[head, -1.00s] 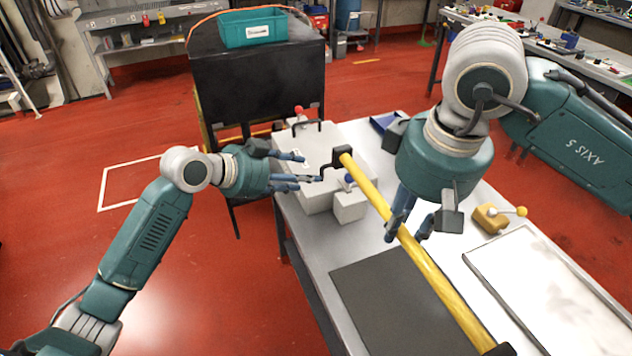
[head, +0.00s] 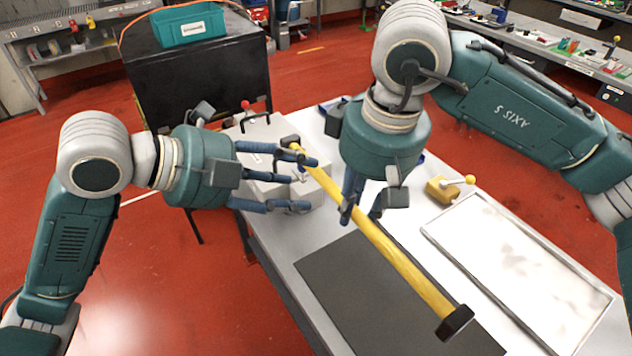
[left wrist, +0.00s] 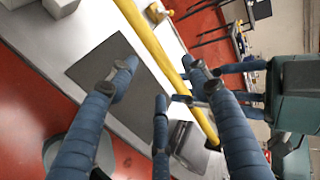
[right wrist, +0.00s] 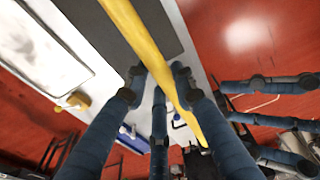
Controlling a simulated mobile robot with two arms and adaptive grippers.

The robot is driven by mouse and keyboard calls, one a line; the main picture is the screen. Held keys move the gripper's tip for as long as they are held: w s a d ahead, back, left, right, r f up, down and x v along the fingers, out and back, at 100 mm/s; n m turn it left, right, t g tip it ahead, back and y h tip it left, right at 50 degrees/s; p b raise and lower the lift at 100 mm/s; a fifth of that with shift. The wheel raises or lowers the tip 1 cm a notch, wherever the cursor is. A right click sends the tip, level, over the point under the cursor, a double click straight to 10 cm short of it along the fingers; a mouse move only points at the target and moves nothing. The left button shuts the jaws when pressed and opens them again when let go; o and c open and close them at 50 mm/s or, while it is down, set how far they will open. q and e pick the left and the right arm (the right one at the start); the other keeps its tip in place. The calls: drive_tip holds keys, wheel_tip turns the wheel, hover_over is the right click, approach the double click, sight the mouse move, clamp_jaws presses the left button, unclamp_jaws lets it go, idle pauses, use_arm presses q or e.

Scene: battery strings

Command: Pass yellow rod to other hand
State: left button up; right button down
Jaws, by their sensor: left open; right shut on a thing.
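The yellow rod (head: 410,272) has dark end caps and slants across the head view above the table. My right gripper (head: 362,205) is shut on its upper-middle part. The rod also shows in the right wrist view (right wrist: 150,50), running between the fingers. My left gripper (head: 305,182) is open and empty, its fingers spread and pointing right near the rod's far end. Its upper finger overlaps that end in the head view; I cannot tell whether they touch. In the left wrist view the rod (left wrist: 160,58) passes beyond the open fingers.
The table carries a dark mat (head: 345,290), a white framed panel (head: 520,260), a yellow block with a lever (head: 442,190) and a grey box (head: 262,160) behind my left gripper. A teal bin (head: 188,25) stands on a black cabinet. Red floor lies open at left.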

sight(323, 185)
use_arm(q)
drive_tip(key=x, duration=0.7)
drive_tip(key=shift+d, duration=0.15)
drive_tip(key=shift+c, duration=0.5)
clamp_jaws()
use_arm(e)
drive_tip(key=c, duration=1.4)
unclamp_jaws()
drive_tip(key=shift+o, duration=0.2)
drive_tip(key=shift+r, duration=0.15)
wheel_tip(323, 185, up, 12)
drive_tip(key=s+d, duration=0.1)
drive_tip(key=shift+s, duration=0.2)
drive_tip(key=shift+f, duration=0.25)
